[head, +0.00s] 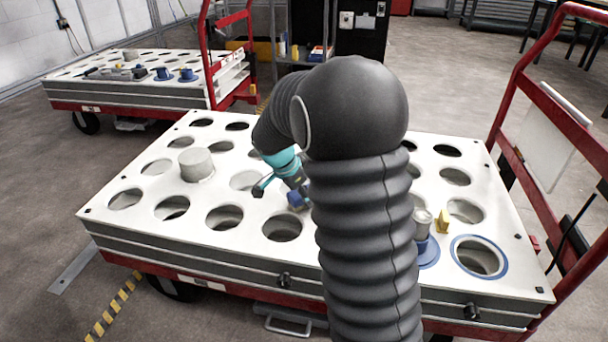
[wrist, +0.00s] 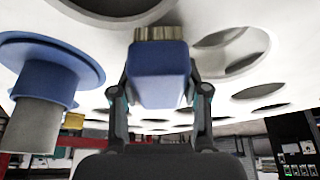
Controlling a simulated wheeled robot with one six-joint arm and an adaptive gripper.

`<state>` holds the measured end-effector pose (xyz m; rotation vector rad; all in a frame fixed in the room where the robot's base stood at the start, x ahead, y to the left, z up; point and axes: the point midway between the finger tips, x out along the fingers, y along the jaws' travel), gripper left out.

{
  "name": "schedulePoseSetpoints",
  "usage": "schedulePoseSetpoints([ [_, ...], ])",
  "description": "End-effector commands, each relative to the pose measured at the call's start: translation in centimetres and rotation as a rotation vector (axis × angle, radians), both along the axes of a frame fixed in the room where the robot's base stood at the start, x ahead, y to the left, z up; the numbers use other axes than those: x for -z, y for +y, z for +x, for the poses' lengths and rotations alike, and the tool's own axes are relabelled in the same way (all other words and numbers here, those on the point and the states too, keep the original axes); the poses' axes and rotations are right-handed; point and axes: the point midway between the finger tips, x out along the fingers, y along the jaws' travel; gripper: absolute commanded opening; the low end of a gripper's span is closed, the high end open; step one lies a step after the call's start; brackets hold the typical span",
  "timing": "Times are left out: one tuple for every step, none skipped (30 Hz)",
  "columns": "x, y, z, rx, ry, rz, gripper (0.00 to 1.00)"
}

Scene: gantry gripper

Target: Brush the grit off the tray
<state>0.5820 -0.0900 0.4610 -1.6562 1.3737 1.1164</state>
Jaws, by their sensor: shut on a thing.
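The tray (head: 146,182) is the white top of a red cart, pierced by rows of round holes. It fills the upper part of the wrist view (wrist: 250,28). My gripper (head: 281,180) is low over the middle of the tray, partly hidden behind my dark arm. In the wrist view my gripper (wrist: 160,88) is shut on a blue brush (wrist: 160,70) with short tan bristles. The brush (head: 297,198) also shows in the head view. The bristles face the tray; I cannot tell whether they touch it. I cannot make out grit in either view.
A pale cylinder (head: 196,165) stands at the tray's left. On the right are a blue-flanged grey part (head: 428,251), a yellow piece (head: 443,221) and a blue-ringed hole (head: 480,257). A red handle frame (head: 500,120) rises at the right. A second cart (head: 130,98) stands behind left.

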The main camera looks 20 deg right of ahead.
Motion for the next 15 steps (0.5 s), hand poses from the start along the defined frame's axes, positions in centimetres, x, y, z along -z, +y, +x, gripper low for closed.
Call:
schedulePoseSetpoints([
  [-2.0,0.2,0.2,-0.002,-0.011,0.001,0.08],
  [-2.0,0.3,0.1,-0.004,-0.007,0.001,0.08],
  [-2.3,0.4,0.1,-0.005,-0.007,0.001,0.08],
  [-2.6,0.4,0.1,-0.006,-0.007,0.001,0.08],
  [-2.9,0.4,0.2,-0.007,-0.007,0.001,0.08],
  [-3.2,0.4,0.2,-0.008,-0.008,0.002,0.08],
  [-3.5,0.4,0.2,-0.008,-0.008,0.001,0.08],
  [-3.8,0.4,0.2,-0.007,-0.008,0.001,0.08],
  [-4.1,0.4,0.2,-0.006,-0.007,0.0,0.08],
  [-4.4,0.4,0.2,-0.005,-0.008,0.001,0.08],
  [-4.7,0.3,0.2,-0.005,-0.007,0.0,0.08],
  [-5.0,0.3,0.2,-0.004,-0.007,0.0,0.08],
  [-5.3,0.3,0.1,-0.004,-0.007,0.0,0.08],
  [-5.6,0.2,0.1,-0.003,-0.007,0.0,0.08],
  [-6.0,0.2,0.1,-0.003,-0.007,0.0,0.08],
])
